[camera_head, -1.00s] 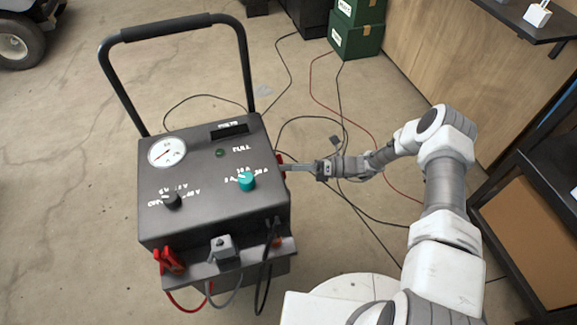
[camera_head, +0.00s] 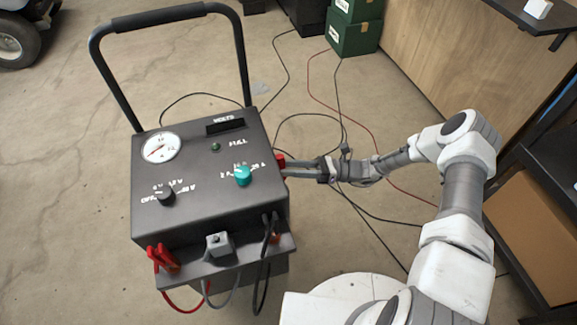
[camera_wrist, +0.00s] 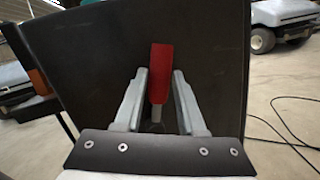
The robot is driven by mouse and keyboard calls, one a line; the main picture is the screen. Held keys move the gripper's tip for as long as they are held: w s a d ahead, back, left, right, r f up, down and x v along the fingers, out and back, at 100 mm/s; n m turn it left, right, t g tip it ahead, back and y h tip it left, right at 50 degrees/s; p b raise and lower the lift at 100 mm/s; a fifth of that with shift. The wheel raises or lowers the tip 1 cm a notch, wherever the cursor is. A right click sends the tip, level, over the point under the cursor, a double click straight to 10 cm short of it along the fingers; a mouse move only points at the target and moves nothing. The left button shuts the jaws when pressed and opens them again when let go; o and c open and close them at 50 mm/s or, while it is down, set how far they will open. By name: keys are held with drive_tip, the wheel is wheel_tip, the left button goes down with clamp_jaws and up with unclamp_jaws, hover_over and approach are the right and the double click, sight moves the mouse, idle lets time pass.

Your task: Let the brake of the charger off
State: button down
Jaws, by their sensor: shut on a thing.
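The charger (camera_head: 205,215) is a dark grey box on a cart with a black push handle (camera_head: 165,20). A red lever (camera_wrist: 161,65), likely its brake, stands upright on its dark side panel in the wrist view. In the head view its red end (camera_head: 281,160) shows at the box's right side. My gripper (camera_wrist: 161,78) has one finger on each side of the lever and is shut on it. In the head view my gripper (camera_head: 288,170) reaches in from the right. The lever's pivot is mostly hidden.
The charger's top carries a dial (camera_head: 162,148), a black knob (camera_head: 166,196) and a teal knob (camera_head: 243,176). Red clamps (camera_head: 163,260) hang at its front. Cables (camera_head: 345,140) lie on the floor to the right. Green boxes (camera_head: 352,38) stand behind; a dark shelf (camera_head: 545,150) is at right.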

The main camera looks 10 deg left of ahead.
drive_tip(key=shift+s+d+r+n+g+b, duration=0.1)
drive_tip(key=shift+s+d+n+g+b, duration=0.2)
drive_tip(key=shift+n, duration=0.45)
drive_tip(key=shift+s+d+f+n+g+b, duration=0.15)
drive_tip(key=shift+s+n+g, duration=0.2)
drive_tip(key=shift+n, duration=0.35)
drive_tip(key=shift+s+d+r+n+g+b, duration=0.15)
drive_tip(key=shift+s+n+b, duration=0.2)
drive_tip(key=shift+n, duration=0.4)
drive_tip(key=shift+s, duration=0.1)
drive_tip(key=c, duration=0.5)
unclamp_jaws()
drive_tip(key=v, duration=1.7)
drive_tip(key=shift+d+f, duration=0.15)
drive_tip(key=shift+f, duration=0.25)
drive_tip(key=shift+s, duration=0.1)
